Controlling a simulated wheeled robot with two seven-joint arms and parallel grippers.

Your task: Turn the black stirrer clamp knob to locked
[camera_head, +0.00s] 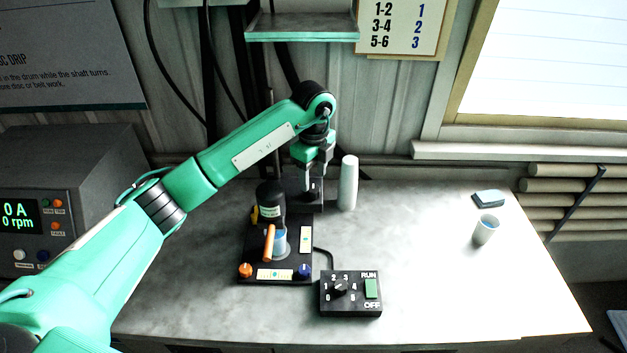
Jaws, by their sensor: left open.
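The stirrer stands on a black base plate (282,278), with a black rounded motor head (270,206) above a pale blue and grey vessel (280,242). My left gripper (314,192) points down just behind and to the right of the motor head, with its fingers open. A small dark piece shows at the fingertips; it may be the black clamp knob, but I cannot tell for sure, nor whether the fingers touch it. The knob's setting cannot be read. My right gripper is not in view.
A white cylinder (348,183) stands close right of my left gripper. An orange lever (268,243), an orange knob (245,270) and a blue knob (304,271) are on the stirrer. A black control box (350,307) sits in front. A cup (485,230) stands right; the bench between is clear.

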